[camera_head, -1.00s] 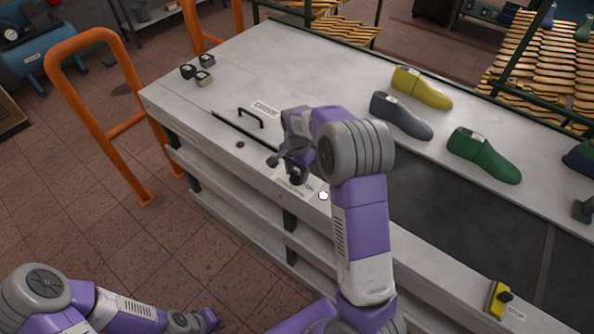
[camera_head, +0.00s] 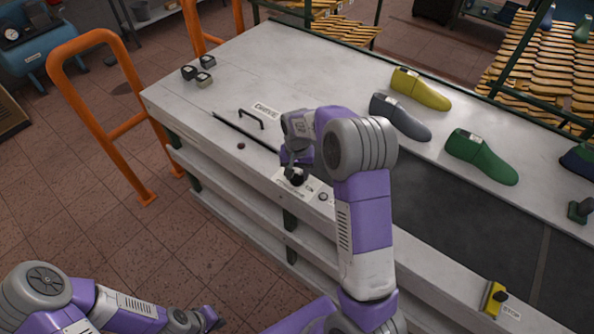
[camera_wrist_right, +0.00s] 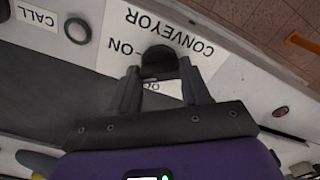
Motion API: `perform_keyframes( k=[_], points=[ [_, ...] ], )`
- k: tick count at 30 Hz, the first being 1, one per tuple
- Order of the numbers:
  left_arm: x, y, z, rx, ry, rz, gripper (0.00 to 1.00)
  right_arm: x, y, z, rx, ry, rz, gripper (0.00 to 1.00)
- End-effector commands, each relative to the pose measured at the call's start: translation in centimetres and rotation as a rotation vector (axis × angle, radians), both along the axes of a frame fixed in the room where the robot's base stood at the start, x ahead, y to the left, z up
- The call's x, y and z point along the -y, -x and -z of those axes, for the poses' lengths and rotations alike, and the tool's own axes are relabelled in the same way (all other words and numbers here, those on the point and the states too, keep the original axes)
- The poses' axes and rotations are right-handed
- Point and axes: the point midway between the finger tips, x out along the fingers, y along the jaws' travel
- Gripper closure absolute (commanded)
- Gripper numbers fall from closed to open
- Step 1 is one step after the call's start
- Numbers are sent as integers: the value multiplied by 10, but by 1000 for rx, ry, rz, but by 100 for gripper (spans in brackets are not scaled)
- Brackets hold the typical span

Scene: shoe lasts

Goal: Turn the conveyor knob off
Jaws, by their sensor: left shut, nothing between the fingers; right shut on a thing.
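The black conveyor knob (camera_head: 297,180) stands on its white label plate near the bench's front edge. In the right wrist view the knob (camera_wrist_right: 158,62) lies between the two fingertips, and the plate (camera_wrist_right: 118,28) reads CONVEYOR and ON. Another word by the gripper is partly hidden. My right gripper (camera_wrist_right: 160,74) is shut on the knob; it also shows in the head view (camera_head: 296,172). Which mark the knob points to I cannot tell. My left gripper (camera_head: 213,319) is shut and empty, low at the left, away from the bench.
A round CALL button (camera_wrist_right: 77,30) is beside the plate. A black handle (camera_head: 252,118) and a slot lie behind. Yellow (camera_head: 421,89), grey (camera_head: 400,117) and green (camera_head: 482,157) lasts lie on the bench. A yellow stop switch (camera_head: 494,298) is at front right.

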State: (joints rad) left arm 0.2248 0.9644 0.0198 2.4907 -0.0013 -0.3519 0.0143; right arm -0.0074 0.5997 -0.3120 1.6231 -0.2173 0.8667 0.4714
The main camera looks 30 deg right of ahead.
Motion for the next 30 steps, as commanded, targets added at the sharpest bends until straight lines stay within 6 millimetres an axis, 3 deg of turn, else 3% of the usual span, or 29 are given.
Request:
perform_keyframes(
  k=[18, 30],
  points=[
    [0, 0, -12, 0, 0, 0, 100, 0, 0, -1, 1, -1, -583, 84],
    [0, 0, -17, 0, 0, 0, 100, 1, -1, -1, 2, 1, -874, 84]
  ],
)
